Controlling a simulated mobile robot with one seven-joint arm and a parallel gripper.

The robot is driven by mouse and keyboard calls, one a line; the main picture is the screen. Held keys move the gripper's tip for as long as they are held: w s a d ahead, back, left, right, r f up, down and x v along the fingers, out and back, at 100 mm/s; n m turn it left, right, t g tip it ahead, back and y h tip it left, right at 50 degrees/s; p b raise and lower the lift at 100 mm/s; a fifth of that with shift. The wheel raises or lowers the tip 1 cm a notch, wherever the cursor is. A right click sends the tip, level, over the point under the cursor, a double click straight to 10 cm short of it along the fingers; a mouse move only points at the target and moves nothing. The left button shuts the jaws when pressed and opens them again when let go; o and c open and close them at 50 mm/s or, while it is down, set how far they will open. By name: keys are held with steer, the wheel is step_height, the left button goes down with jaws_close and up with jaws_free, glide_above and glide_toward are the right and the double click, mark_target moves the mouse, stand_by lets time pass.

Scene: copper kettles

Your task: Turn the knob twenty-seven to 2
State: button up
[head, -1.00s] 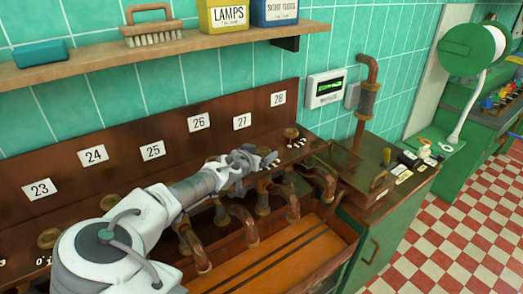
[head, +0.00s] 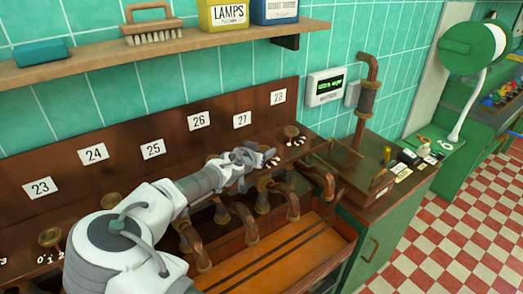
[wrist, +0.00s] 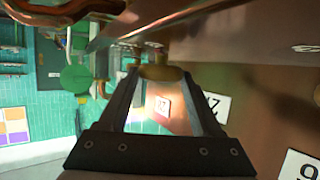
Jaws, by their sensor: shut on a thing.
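The white label 27 (head: 242,121) is on the brown back panel, and my gripper (head: 266,158) is below it and a little to the right. My gripper hides most of knob twenty-seven in the head view. In the wrist view, a round brass knob (wrist: 162,73) sits between my two fingertips, and the fingers are shut on it. The label 27 (wrist: 212,104) shows partly behind the right finger there. The knob's pointer and the 2 mark beside it cannot be made out.
Knob twenty-eight (head: 291,132) stands close to the right of my gripper. Bent copper pipes (head: 243,220) rise in front, over a wooden tray (head: 265,290). A shelf (head: 190,50) runs above. A wall meter (head: 325,88) hangs right of the panel.

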steer(key=shift+n+y+b, duration=0.4)
steer(key=shift+d+n+t+y+b, duration=0.2)
steer(key=shift+n+t+y+b, duration=0.1)
steer(key=shift+n+y+b, duration=0.5)
steer(key=shift+d+r+n+y+b, duration=0.15)
steer(key=shift+n+y+b, duration=0.7)
steer(key=shift+n+y, duration=0.45)
steer(key=shift+d+f+n+y+b, duration=0.15)
steer(key=shift+n+y+b, duration=0.75)
steer(key=shift+y, duration=0.6)
steer(key=shift+w+d+r+n+g+y+p, duration=0.15)
steer(key=shift+n+g+y+p, duration=0.2)
steer(key=shift+n+y, duration=0.4)
steer(key=shift+s+a+r+n+g+y+p, duration=0.15)
steer(key=shift+n+y+p, duration=0.25)
steer(key=shift+n+y, duration=0.3)
steer(key=shift+w+d+f+n+g+y+p, duration=0.1)
steer(key=shift+n+g+y+p, duration=0.2)
steer(key=shift+n+y+p, duration=0.2)
steer(key=shift+f+n+g+y+p, duration=0.1)
steer(key=shift+n+g+y+p, duration=0.25)
steer(key=shift+y+p, duration=0.2)
steer(key=shift+n, duration=0.3)
steer(key=shift+f, duration=0.1)
steer(key=o, duration=1.4)
steer(key=shift+c, duration=0.2)
